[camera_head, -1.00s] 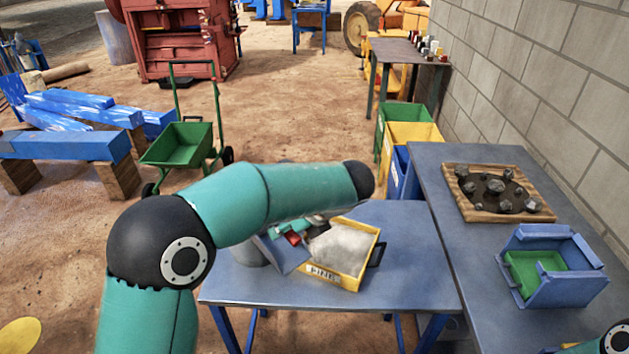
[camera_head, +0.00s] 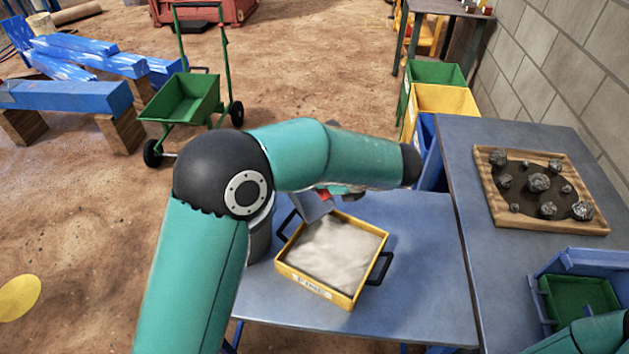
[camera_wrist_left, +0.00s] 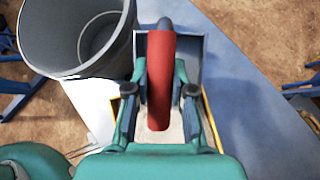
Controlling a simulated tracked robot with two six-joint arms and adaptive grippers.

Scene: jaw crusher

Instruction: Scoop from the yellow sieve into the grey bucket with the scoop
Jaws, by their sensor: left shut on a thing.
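The yellow sieve (camera_head: 318,287) stands on the blue table, full of pale fine material (camera_head: 335,250). The grey bucket (camera_head: 260,240) is just left of it, mostly hidden behind my left arm. Its open rim and inside show in the left wrist view (camera_wrist_left: 85,40). My left gripper (camera_head: 340,190) is shut on the red handle (camera_wrist_left: 160,85) of the scoop. The scoop's grey-blue pan (camera_head: 313,205) is by the sieve's back left corner, and it also shows in the wrist view (camera_wrist_left: 190,47). I cannot tell whether it holds material. My right gripper is out of view.
A wooden tray (camera_head: 488,205) with dark rocks and a blue box (camera_head: 590,262) with a green inside are on the right-hand table. Coloured bins (camera_head: 435,100) stand behind the tables. A green cart (camera_head: 185,100) is at the back left. The table's right part is clear.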

